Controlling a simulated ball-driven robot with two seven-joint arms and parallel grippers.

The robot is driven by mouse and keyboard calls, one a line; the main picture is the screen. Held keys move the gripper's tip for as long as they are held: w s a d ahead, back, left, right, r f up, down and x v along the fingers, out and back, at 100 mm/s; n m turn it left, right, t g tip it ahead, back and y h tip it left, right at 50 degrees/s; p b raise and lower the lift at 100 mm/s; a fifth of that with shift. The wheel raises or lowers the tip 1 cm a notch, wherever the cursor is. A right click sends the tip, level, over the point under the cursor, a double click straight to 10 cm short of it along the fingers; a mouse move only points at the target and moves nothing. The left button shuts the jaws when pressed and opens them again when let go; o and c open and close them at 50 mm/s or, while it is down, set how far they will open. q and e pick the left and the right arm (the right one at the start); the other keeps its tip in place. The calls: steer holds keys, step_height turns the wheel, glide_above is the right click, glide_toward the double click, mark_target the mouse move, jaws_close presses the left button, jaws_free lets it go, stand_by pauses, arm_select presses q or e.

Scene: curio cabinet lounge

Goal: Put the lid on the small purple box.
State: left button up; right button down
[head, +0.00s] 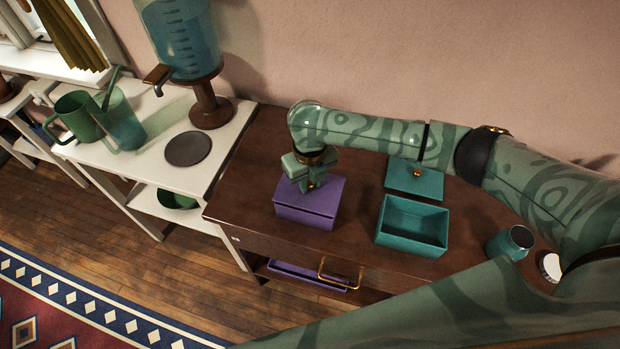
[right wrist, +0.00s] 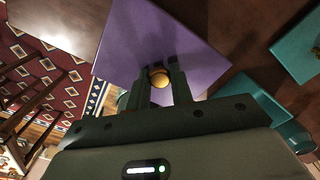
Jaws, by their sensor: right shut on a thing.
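The small purple box (head: 303,218) stands on the dark wooden cabinet, left of the teal box. Its purple lid (head: 318,193) lies over the top of the box and covers its opening; whether it is fully seated I cannot tell. My right gripper (head: 307,184) points down at the lid and is shut on its round brass knob (right wrist: 159,77). The purple lid (right wrist: 150,40) fills the middle of the right wrist view below the fingers. My left gripper is not in view.
An open teal box (head: 413,226) and its teal lid (head: 414,179) are to the right on the cabinet (head: 240,180). A teal jar (head: 511,243) stands farther right. A white shelf (head: 150,150) with a drink dispenser (head: 185,40) and cups adjoins on the left.

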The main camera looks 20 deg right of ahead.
mark_target(310, 182)
stand_by(0.5)
steer(key=shift+p, duration=0.35)
steer(key=shift+f, duration=0.2)
steer(key=shift+f+b, duration=0.5)
steer(key=shift+f, duration=0.15)
steer(key=c, duration=1.1)
jaws_free()
steer(key=shift+r, duration=0.1)
steer(key=shift+c, duration=0.2)
step_height(310, 182, up, 16)
steer(key=p, duration=0.5)
steer(key=shift+r, duration=0.15)
